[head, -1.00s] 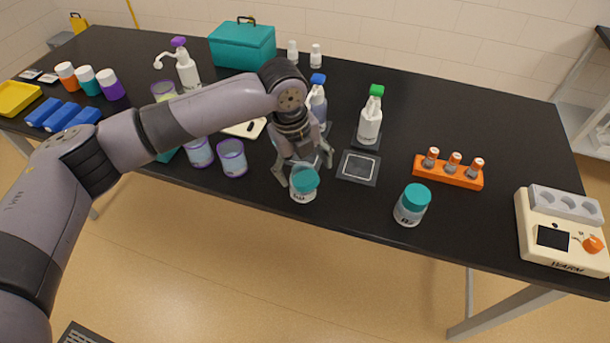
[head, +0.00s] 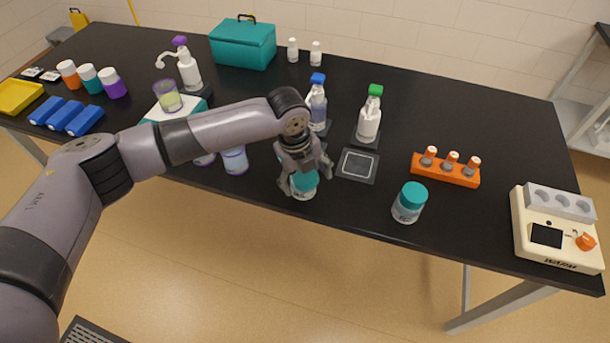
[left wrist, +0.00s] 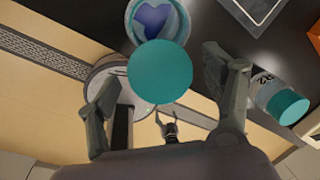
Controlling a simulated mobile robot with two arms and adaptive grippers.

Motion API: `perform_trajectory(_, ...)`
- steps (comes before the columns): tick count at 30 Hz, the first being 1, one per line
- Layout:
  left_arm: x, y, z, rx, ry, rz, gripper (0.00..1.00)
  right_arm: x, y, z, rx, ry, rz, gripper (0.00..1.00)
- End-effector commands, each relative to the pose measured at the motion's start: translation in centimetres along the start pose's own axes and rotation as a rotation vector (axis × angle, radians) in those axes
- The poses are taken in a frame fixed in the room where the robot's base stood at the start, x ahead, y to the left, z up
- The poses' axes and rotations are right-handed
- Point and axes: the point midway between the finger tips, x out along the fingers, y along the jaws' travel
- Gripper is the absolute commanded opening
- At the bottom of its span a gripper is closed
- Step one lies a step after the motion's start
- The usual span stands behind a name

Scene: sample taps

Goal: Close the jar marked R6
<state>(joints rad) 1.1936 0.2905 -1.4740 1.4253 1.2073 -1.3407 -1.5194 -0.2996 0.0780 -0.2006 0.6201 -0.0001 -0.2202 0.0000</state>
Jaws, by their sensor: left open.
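A jar (head: 303,193) stands near the table's front edge, a teal lid (head: 306,181) at its top. The left wrist view shows the teal lid (left wrist: 160,71) from above, off to one side of a round mouth with a blue patch (left wrist: 154,19). I cannot tell whether lid and jar are joined. The label is too blurred to read. My left gripper (head: 305,185) is open, its fingers on both sides of the lid, apparently not closed on it. A second teal-lidded jar (head: 409,203) stands to the right; its label reads R2 in the left wrist view (left wrist: 262,80).
A dark square pad (head: 358,165) lies just behind and right of the jar. An orange rack (head: 445,171) and a cream device (head: 553,231) are at the right.

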Motion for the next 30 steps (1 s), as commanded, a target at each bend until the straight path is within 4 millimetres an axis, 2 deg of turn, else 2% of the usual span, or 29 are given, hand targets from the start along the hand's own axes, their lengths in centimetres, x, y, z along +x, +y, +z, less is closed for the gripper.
perform_trajectory(2,0.0,0.0,0.0,0.0,0.0,0.0,0.73,0.0,0.0,0.0,0.0,0.0,0.0,0.71)
perform_trajectory(15,-0.1,0.0,0.0,0.0,0.0,0.0,0.44,0.0,0.2,0.1,-0.001,-0.001,0.002,0.71)
perform_trajectory(18,-0.1,0.0,0.0,0.0,0.0,0.0,0.4,0.0,0.2,0.1,-0.001,-0.001,0.003,0.71)
perform_trajectory(25,-0.1,0.0,0.0,0.0,0.0,0.0,0.39,0.0,0.3,0.1,0.0,-0.001,0.003,0.71)
perform_trajectory(30,-1.1,-0.3,0.0,0.001,-0.001,-0.002,0.39,0.4,0.3,0.1,0.0,-0.001,0.003,0.71)
